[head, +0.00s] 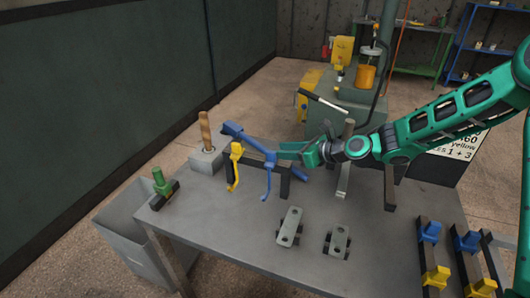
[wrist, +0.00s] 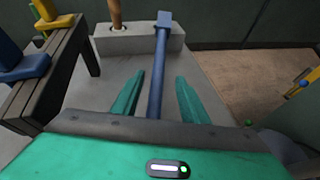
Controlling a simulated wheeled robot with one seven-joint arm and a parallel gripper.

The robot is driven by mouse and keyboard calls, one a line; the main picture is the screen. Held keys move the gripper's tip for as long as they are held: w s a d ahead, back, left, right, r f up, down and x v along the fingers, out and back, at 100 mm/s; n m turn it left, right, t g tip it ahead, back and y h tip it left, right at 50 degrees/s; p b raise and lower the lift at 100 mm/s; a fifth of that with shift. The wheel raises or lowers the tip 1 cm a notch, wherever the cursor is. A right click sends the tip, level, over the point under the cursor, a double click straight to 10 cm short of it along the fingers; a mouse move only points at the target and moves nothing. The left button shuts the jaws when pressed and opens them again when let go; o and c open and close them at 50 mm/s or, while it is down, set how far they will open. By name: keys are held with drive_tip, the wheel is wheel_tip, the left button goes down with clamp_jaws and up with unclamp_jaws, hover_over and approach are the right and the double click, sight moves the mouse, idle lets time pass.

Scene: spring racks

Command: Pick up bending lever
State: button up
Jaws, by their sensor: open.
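A long blue bar with a squared end, apparently the bending lever, shows in the head view (head: 232,130). It runs diagonally by the dark rack (head: 285,187). In the wrist view the blue lever (wrist: 158,70) runs lengthwise between my two green fingers, its near end hidden behind my gripper body. My gripper (wrist: 159,88) is open, with one finger on each side of the lever and visible gaps to both. In the head view my gripper (head: 284,150) reaches in from the right, over the rack area. I cannot tell its exact height over the lever.
A yellow hook (head: 235,165) and a blue hook (head: 267,180) hang at the rack. A grey block (head: 207,161) holding a wooden rod (head: 205,130) stands left. Two grey plates (head: 289,226) (head: 338,241) lie in front.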

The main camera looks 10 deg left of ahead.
drive_tip(key=shift+x, duration=3.8)
drive_tip(key=shift+s+f, duration=0.1)
drive_tip(key=shift+s, duration=0.05)
drive_tip(key=shift+c, duration=0.6)
clamp_jaws()
